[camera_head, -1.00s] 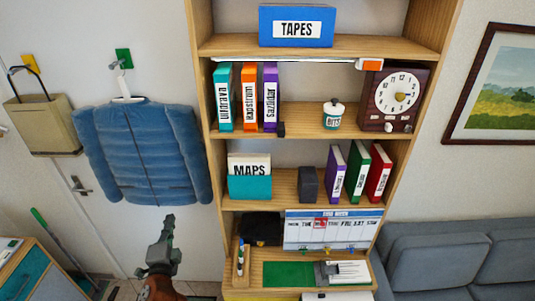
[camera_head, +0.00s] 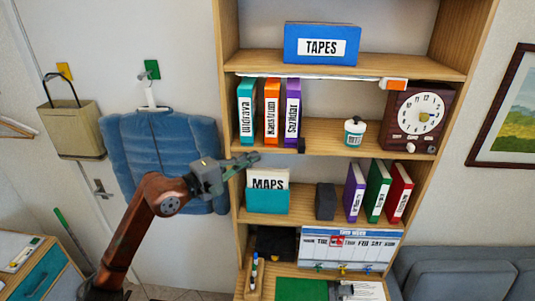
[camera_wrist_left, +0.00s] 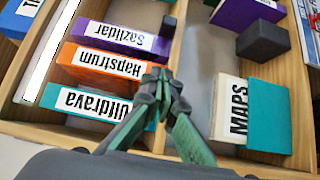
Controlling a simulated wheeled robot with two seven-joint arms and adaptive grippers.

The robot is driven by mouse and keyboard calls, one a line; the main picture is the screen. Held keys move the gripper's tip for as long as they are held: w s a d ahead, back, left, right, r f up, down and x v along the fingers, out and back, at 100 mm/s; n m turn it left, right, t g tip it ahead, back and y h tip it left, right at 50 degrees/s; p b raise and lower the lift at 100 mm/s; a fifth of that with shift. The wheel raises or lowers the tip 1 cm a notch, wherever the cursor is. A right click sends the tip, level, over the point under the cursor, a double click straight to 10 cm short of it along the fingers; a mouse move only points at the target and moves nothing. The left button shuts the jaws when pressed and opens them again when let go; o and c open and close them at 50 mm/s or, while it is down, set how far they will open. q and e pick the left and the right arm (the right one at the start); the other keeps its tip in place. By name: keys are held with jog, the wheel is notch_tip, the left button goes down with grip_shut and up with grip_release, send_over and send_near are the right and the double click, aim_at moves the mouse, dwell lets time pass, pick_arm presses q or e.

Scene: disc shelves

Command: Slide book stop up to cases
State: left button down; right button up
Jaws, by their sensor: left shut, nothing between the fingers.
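A dark grey block (camera_head: 325,201), seemingly the book stop, stands on the lower shelf with a gap to its right before the purple case (camera_head: 354,193). Green (camera_head: 377,191) and red (camera_head: 400,193) cases lean beside it. The block also shows at the upper right in the left wrist view (camera_wrist_left: 263,43). My left gripper (camera_head: 250,160) is shut and empty, at the bookcase's left side near the middle shelf's front edge. In the left wrist view its fingers (camera_wrist_left: 160,78) point towards the shelves, left of the block.
Teal (camera_head: 246,111), orange (camera_head: 271,111) and purple (camera_head: 292,112) cases stand on the middle shelf, with a small dark piece (camera_head: 301,146) at their right. A teal MAPS holder (camera_head: 267,201) stands left of the block. A jar (camera_head: 354,132) and clock (camera_head: 418,115) are further right.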

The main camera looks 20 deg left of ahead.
aim_at(288, 149)
pick_arm(q)
jog(key=p+x, duration=0.2)
jog(key=x, duration=0.2)
jog(key=p+x, duration=0.1)
jog(key=x, duration=0.3)
jog(key=shift+w+d+r+p, duration=0.2)
jog(key=shift+w+d+p, duration=0.1)
jog(key=shift+p, duration=0.1)
jog(key=shift+w+d+p, duration=0.25)
jog(key=shift+d+p, duration=0.15)
jog(key=shift+d, duration=0.2)
jog(key=shift+w+d+p, duration=0.2)
jog(key=shift+d+p, duration=0.15)
jog(key=shift+d, duration=0.2)
jog(key=shift+w+d+f+p, duration=0.1)
jog(key=shift+d+p, duration=0.1)
jog(key=shift+d, duration=0.25)
jog(key=shift+w+d+f+p, duration=0.1)
jog(key=shift+d+p, duration=0.05)
jog(key=shift+d, duration=0.25)
